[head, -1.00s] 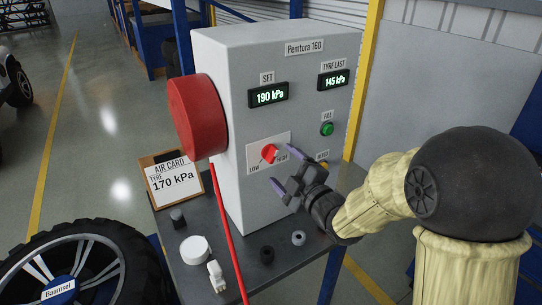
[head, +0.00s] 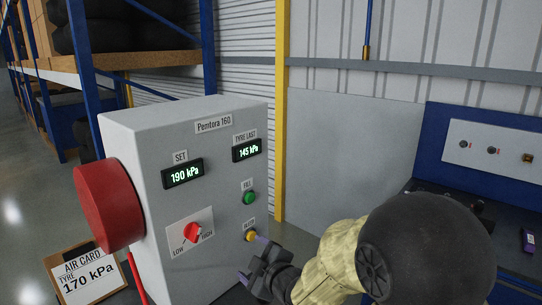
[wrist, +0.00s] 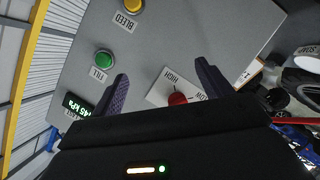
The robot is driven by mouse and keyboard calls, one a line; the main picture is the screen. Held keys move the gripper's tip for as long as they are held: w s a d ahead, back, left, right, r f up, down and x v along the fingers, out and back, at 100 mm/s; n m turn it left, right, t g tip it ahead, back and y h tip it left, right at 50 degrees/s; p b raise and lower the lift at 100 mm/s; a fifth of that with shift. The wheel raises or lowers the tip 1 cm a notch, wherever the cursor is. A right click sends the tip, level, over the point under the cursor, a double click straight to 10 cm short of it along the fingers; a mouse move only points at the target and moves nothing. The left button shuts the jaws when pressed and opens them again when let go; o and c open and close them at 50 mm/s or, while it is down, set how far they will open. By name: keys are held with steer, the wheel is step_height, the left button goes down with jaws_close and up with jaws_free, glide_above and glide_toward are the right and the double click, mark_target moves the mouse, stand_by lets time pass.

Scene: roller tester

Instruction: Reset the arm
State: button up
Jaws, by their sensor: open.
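My gripper (head: 252,259) is open and empty, with its purple-tipped fingers in front of the lower right of the grey Pemtora 160 box (head: 135,150). In the head view it is right of and below the red knob (head: 192,232) and close to the yellow BLEED button (head: 251,236). I cannot tell whether a finger touches the box. In the wrist view the two fingers are spread (wrist: 163,74), with the knob (wrist: 177,99) between and beyond them. The green FILL button (wrist: 104,59) and the BLEED button (wrist: 133,5) also show there. The SET display (head: 183,173) reads 190 kPa.
The TYRE LAST display (head: 247,150) reads 145 kPa. A red round part (head: 108,205) juts from the box's left side. The air card (head: 86,275) reads 170 kPa. A bench with a switch panel (head: 490,150) stands at the right.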

steer(key=s+d+f+m+g+h, duration=0.2)
steer(key=s+d+f+m+h, duration=0.15)
steer(key=d, duration=0.35)
steer(key=s+d+f+m+g+h, duration=0.1)
steer(key=s+d+f+m+h, duration=0.15)
steer(key=d+m, duration=0.3)
steer(key=s+d+f+m+g+h, duration=0.2)
steer(key=s+d+f+m+g, duration=0.2)
steer(key=s+d+m+g, duration=0.55)
step_height(320, 180, up, 16)
steer(key=s+a+n+t+p, duration=0.1)
steer(key=s+n+t+p, duration=0.1)
steer(key=p, duration=1.4)
steer(key=shift+s+a+r+t, duration=0.2)
steer(key=shift+s+r+t, duration=0.05)
steer(key=shift+t, duration=0.3)
